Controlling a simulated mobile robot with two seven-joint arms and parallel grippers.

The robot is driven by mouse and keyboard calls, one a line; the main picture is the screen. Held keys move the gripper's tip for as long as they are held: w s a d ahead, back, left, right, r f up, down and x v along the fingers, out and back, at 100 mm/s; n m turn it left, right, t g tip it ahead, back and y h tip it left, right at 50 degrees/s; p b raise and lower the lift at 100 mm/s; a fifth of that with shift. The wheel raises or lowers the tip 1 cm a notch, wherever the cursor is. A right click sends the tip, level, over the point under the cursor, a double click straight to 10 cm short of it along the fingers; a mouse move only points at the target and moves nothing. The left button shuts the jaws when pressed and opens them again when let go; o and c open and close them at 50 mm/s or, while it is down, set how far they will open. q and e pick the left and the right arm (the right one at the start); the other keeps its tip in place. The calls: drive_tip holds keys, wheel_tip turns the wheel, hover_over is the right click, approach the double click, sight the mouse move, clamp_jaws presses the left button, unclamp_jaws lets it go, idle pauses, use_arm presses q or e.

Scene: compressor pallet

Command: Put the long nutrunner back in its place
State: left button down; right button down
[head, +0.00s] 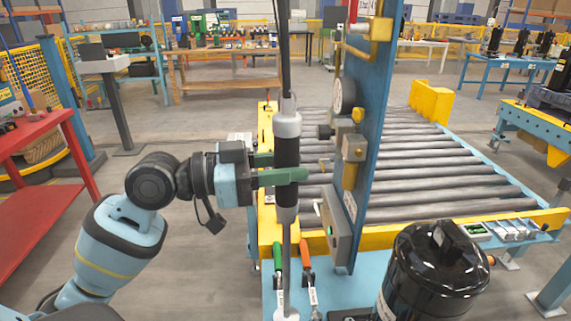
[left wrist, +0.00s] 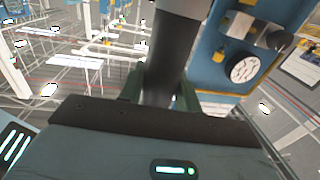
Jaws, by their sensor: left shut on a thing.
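The long nutrunner (head: 286,201) stands upright in the head view, with a black grip between silver collars. A dark cable or hose rises from its top, and a thin silver shaft runs down from it. My left gripper (head: 282,169) has its green fingers shut around the black grip. The left wrist view shows the nutrunner's dark body (left wrist: 165,62) between the green fingers (left wrist: 160,92). The shaft's lower end reaches a pale round piece (head: 287,315) at the bottom edge; I cannot tell whether it rests there. My right gripper is not in view.
A blue upright panel (head: 362,130) with a gauge (head: 343,97) stands close right of the nutrunner. Green-handled (head: 277,257) and orange-handled (head: 305,255) tools sit by the shaft. A black compressor (head: 432,275) stands at the lower right. A roller conveyor (head: 440,165) lies behind.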

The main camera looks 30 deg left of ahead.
use_arm(q)
drive_tip(key=shift+f+b, duration=0.3)
drive_tip(key=shift+f, duration=0.05)
idle(0.3)
drive_tip(key=c, duration=0.9)
unclamp_jaws()
drive_tip(key=shift+f, duration=0.25)
drive_tip(key=b+v, duration=0.2)
drive_tip(key=v, duration=0.6)
drive_tip(key=shift+r, duration=0.2)
drive_tip(key=shift+d, duration=0.1)
